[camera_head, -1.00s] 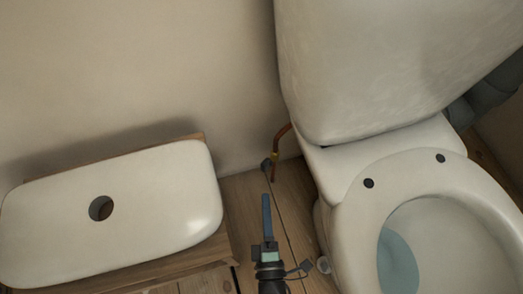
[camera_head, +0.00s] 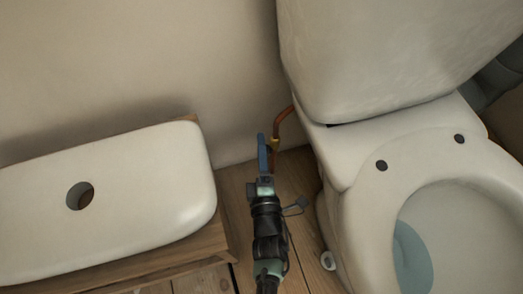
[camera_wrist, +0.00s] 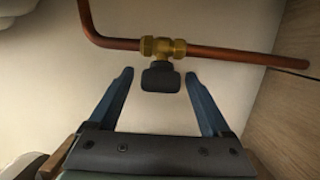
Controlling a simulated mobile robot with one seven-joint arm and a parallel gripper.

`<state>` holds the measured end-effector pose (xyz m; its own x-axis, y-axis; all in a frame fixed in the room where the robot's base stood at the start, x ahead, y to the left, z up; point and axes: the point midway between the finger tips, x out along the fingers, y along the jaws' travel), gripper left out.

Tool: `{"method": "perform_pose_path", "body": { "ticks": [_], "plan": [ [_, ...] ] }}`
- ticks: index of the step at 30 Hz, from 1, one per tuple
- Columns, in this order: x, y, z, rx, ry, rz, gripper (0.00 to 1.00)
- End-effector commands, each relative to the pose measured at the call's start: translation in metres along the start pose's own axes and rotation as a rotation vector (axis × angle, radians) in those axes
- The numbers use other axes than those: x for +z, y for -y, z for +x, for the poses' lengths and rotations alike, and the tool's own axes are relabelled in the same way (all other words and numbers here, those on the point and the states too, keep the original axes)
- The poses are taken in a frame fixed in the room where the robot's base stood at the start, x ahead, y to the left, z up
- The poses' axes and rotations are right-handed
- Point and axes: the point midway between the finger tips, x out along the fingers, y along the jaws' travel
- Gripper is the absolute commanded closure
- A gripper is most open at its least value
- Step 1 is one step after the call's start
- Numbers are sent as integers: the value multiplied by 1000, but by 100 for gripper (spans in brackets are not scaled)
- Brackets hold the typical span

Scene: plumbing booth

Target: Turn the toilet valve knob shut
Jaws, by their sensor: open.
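The valve knob (camera_wrist: 161,77) is a small black handle on a brass valve body (camera_wrist: 163,47) in the wrist view. The valve sits on a copper pipe, which bends up at the left. My gripper (camera_wrist: 157,84) is open, with one blue finger to the left of the knob and one to the right, both apart from it. In the head view my gripper (camera_head: 265,152) is low by the wall beside the copper pipe (camera_head: 283,122). There the knob is hidden or too small to make out.
The toilet (camera_head: 355,180) stands close on the right of my arm, its tank above the pipe.

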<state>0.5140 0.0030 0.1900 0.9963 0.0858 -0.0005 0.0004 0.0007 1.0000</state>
Motion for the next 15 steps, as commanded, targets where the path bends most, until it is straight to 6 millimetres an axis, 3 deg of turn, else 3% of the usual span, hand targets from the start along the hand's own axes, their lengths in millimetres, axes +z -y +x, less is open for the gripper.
{"method": "perform_pose_path", "body": {
  "ticks": [2,15],
  "plan": [
    [0,0,0,0,0,0,18],
    [0,0,0,1,0,0,97]
  ]
}}
